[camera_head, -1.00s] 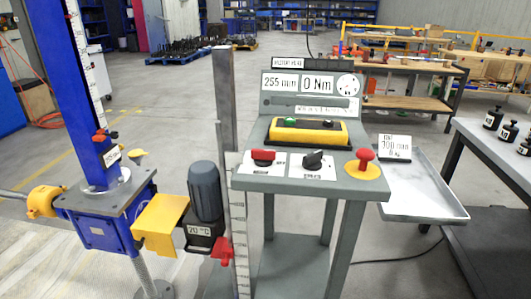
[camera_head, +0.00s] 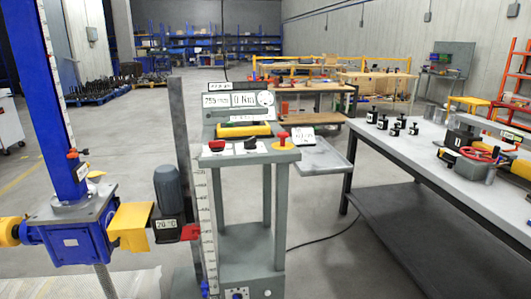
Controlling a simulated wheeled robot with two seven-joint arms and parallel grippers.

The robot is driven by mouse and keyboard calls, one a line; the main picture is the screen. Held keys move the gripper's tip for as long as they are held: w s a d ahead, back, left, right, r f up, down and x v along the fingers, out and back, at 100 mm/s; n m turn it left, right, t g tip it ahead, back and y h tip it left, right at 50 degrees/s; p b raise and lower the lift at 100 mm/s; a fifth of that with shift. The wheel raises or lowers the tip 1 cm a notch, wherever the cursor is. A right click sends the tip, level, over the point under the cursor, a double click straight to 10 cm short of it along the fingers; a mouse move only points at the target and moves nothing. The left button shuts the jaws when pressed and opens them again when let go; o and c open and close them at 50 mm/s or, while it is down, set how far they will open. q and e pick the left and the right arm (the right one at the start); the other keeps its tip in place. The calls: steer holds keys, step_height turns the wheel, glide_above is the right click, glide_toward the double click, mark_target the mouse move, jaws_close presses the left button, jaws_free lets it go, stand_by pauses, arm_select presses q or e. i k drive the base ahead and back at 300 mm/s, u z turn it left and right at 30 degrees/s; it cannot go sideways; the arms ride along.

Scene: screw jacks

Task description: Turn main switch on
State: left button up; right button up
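The grey control stand (camera_head: 240,162) is in the middle of the head view. Its sloping top carries a red rotary switch (camera_head: 216,146), a black rotary switch (camera_head: 250,143) and a red mushroom button on a yellow base (camera_head: 283,139). White labels lie around the switches; their text is too small to read. Neither gripper is in view.
A blue screw jack (camera_head: 72,235) with a tall blue column and a grey motor (camera_head: 168,190) stands at left. A grey tray (camera_head: 318,158) juts from the stand's right side. A workbench (camera_head: 430,150) with weights stands at right. Open floor lies between stand and bench.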

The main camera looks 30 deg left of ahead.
mark_target(215, 145)
steer(key=u, duration=0.7)
steer(key=i, duration=0.35)
steer(key=u, duration=0.25)
